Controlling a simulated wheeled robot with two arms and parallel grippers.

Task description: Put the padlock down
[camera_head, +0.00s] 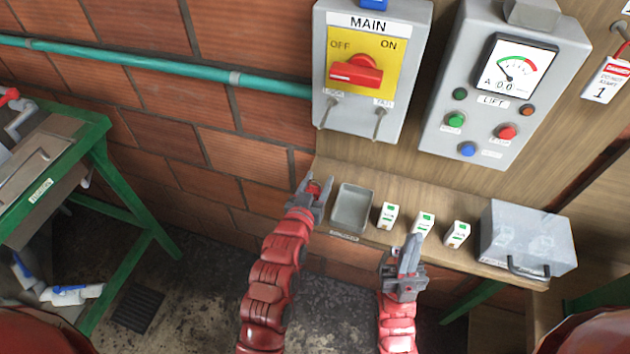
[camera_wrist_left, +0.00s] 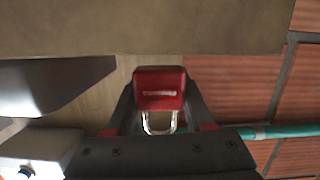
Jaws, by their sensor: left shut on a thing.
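The red padlock (camera_wrist_left: 160,88) is between the fingers of my left gripper (camera_wrist_left: 158,112), its body up and its bright shackle down in the left wrist view. In the head view the padlock (camera_head: 314,188) is a small red patch between the tips of the left gripper (camera_head: 316,187), mostly hidden by them. This gripper is just left of the small grey tray (camera_head: 351,210) on the wooden shelf. The tray looks empty. My right gripper (camera_head: 408,245) is in front of the shelf, near the small boxes; its jaw gap is unclear.
Above are the MAIN switch box (camera_head: 370,120) with a red handle towards OFF and the LIFT panel (camera_head: 480,140). A green-framed bench (camera_head: 95,130) stands left.

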